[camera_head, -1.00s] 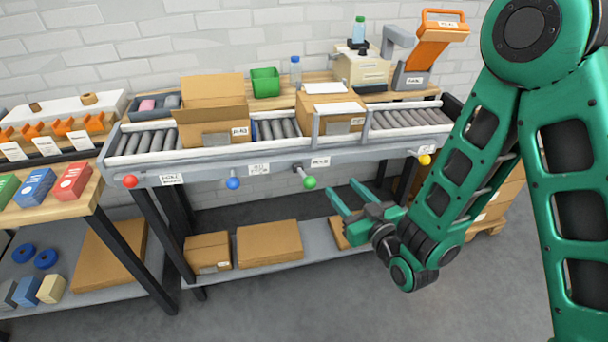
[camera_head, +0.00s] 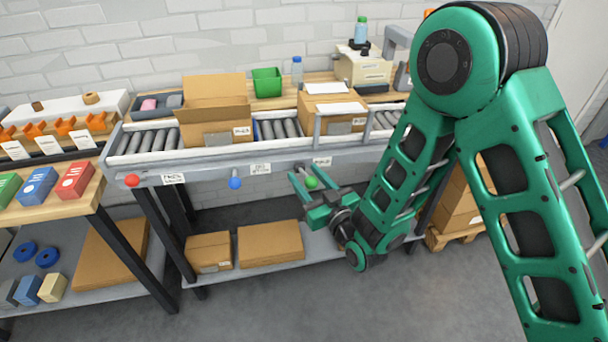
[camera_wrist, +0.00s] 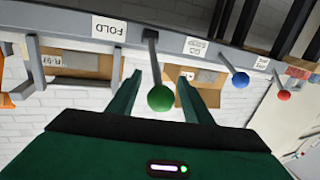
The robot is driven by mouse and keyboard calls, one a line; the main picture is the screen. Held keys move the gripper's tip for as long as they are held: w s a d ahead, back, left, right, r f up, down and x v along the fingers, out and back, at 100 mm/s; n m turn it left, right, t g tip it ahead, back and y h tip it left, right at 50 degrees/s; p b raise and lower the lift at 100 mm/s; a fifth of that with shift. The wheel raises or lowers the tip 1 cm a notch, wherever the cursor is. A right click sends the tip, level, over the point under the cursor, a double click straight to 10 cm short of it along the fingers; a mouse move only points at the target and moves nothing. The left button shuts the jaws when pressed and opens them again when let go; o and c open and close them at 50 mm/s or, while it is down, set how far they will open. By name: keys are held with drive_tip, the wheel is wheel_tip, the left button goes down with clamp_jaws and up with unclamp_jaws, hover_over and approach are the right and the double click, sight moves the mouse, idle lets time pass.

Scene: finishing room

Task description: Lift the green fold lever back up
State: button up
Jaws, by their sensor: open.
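The green fold lever is a short dark rod ending in a green ball (camera_head: 311,183), on the front rail of the roller conveyor. It sticks out and down from the rail. My gripper (camera_head: 304,179) is just in front of and partly around it, fingers toward the rail. In the wrist view the green ball (camera_wrist: 161,98) sits between the two open fingers, with a gap visible toward the left finger. The FOLD label (camera_wrist: 109,28) is beside the rod there. My gripper is open and holds nothing.
A blue-ball lever (camera_head: 235,183) and a red-ball lever (camera_head: 132,180) stand farther left on the rail. An open carton (camera_head: 212,125) and another box (camera_head: 327,120) sit on the rollers. Cartons (camera_head: 270,243) lie on the shelf below my gripper.

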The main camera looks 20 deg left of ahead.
drive_tip(key=shift+w+a, duration=0.4)
